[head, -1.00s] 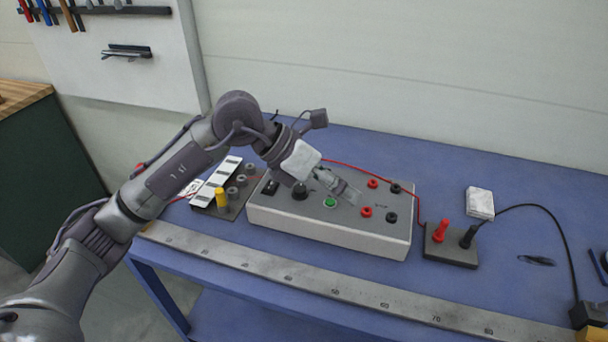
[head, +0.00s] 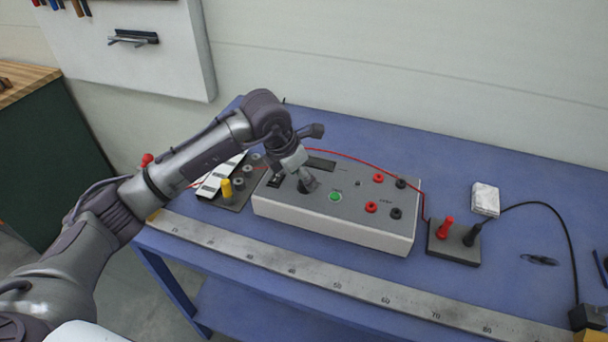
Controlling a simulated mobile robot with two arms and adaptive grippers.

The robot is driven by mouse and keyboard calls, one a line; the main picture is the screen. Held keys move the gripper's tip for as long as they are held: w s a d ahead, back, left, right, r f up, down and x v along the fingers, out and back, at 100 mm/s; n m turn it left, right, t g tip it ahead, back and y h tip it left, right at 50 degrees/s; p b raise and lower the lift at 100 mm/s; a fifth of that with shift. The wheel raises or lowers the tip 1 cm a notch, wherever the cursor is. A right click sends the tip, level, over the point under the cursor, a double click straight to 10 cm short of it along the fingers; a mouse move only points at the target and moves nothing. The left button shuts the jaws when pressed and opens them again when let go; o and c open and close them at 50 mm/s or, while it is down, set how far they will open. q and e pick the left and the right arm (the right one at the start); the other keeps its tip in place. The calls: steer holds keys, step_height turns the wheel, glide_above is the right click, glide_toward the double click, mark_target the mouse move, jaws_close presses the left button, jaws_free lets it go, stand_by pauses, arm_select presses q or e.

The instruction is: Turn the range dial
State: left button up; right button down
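A grey-topped control box (head: 340,225) stands on the blue bench with a green button (head: 335,197), red and black sockets and a dark display strip. My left arm comes in from the left, and its gripper (head: 307,184) points down at the left part of the box top, just left of the green button. The black range dial seen there earlier is now mostly hidden by the gripper. The fingers are small and dark here, so I cannot tell whether they are open, or whether they touch the dial. My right gripper is not in view.
A terminal block with red and black posts (head: 453,242) sits right of the box, joined by a red cable. A block with a yellow post (head: 226,190) is at left. A steel ruler (head: 330,290) runs along the front edge. Clear bench lies behind the box.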

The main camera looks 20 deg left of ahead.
arm_select(q)
steer(key=shift+x, duration=1.2)
jaws_close()
steer(key=shift+m+b, duration=0.4)
steer(key=shift+b, duration=0.1)
steer(key=m+b, duration=0.1)
steer(key=m+h+b, duration=0.1)
steer(key=b, duration=0.1)
steer(key=shift+w+a+f+m+g, duration=0.1)
steer(key=shift+f+m+g, duration=0.05)
steer(key=shift+m+g, duration=0.25)
steer(key=m+g+b, duration=0.1)
steer(key=m+b, duration=0.1)
steer(key=m, duration=0.1)
steer(key=shift+h, duration=0.4)
steer(key=shift+r+m+g+b, duration=0.2)
steer(key=shift+m+g+b, duration=0.3)
steer(key=shift+m+b, duration=0.55)
steer(key=shift+r+m, duration=0.1)
steer(key=shift+m, duration=0.15)
